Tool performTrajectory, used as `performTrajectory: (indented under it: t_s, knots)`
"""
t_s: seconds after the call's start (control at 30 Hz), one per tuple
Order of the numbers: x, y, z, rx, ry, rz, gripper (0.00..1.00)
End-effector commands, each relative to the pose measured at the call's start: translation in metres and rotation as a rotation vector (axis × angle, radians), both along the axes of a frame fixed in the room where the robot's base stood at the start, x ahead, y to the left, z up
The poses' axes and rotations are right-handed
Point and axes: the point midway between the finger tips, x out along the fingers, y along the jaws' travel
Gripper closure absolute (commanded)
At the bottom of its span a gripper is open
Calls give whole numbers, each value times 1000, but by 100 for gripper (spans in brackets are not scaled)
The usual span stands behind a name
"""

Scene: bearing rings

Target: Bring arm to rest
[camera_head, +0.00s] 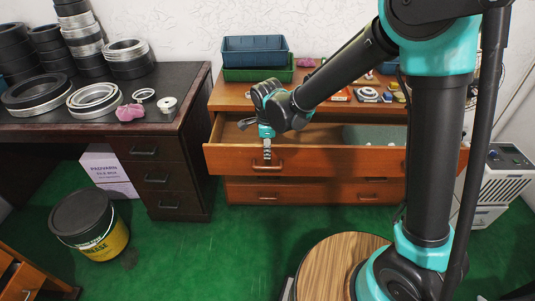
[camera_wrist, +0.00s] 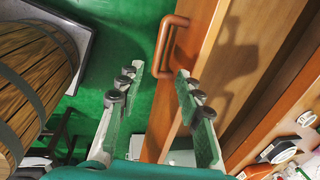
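My gripper (camera_head: 267,160) hangs fingers-down at the front of an open wooden drawer (camera_head: 232,160), close to its handle (camera_head: 267,167). In the wrist view my gripper (camera_wrist: 161,72) is open, with its two fingers apart and nothing held between them. The brown drawer handle (camera_wrist: 163,45) shows just beyond the fingertips, and I cannot tell whether they touch it. My arm reaches from the right over the drawer.
The open drawer juts out from the wooden cabinet (camera_head: 239,190); a grey-green thing (camera_head: 375,135) lies inside. Blue (camera_head: 255,50) and green (camera_head: 258,75) bins stand on top. A dark desk (camera_head: 180,78) with bearing rings is at left. A grease bucket (camera_head: 88,225) stands on open green floor.

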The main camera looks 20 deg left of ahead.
Motion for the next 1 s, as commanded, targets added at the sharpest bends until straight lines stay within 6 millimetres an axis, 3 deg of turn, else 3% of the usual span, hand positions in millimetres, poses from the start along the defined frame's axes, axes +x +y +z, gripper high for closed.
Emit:
performTrajectory:
  t_s: [0.67, 0.77, 0.83, 1.0]
  knots:
    - [0, -5, 9, -1, -1, 5, 64]
    - [8, -25, 14, -7, -6, 42, 64]
    - [16, -52, 19, -17, -15, 97, 64]
    - [30, -143, 34, -52, -51, 297, 64]
